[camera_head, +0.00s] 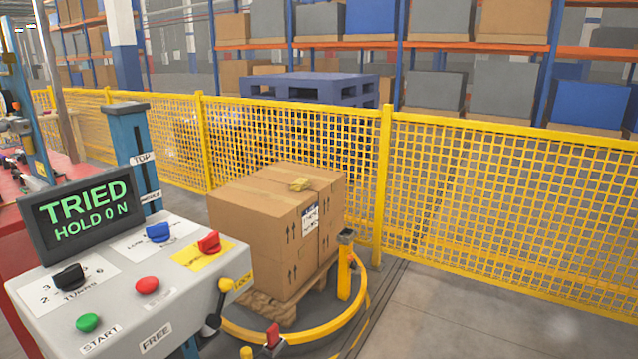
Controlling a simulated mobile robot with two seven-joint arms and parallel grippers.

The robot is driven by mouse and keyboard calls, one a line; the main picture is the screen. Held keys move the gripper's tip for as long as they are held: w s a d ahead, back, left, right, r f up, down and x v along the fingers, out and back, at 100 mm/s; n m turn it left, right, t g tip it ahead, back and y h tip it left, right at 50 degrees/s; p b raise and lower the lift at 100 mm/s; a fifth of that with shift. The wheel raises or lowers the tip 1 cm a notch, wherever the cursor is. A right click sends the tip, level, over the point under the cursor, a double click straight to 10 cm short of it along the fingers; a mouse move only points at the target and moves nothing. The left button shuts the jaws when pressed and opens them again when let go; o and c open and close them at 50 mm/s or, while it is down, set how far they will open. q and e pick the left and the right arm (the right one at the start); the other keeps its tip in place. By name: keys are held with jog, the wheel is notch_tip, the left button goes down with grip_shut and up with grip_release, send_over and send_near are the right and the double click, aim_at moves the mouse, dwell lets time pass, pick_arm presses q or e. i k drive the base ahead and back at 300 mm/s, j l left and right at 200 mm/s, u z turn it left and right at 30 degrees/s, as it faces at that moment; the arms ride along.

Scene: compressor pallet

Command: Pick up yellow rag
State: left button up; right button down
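The boxes stand stacked on a wooden pallet (272,308) in the middle of the view. Neither of my grippers shows in the head view, so where they are relative to the rag is not visible.
A grey control panel (120,290) with knobs, buttons and a screen (82,212) stands at the front left. A yellow ring rail (330,325) curves around the pallet, with a yellow post (345,270). Yellow mesh fencing (500,205) runs behind. Floor (470,315) at right is clear.

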aim_at(300, 185)
jog(key=i+l+z, duration=0.3)
jog(key=i, duration=0.15)
jog(key=i+z, duration=0.25)
jog(key=i, duration=0.2)
jog(key=i+l, duration=0.15)
jog(key=i, duration=1)
jog(key=j+u, duration=0.05)
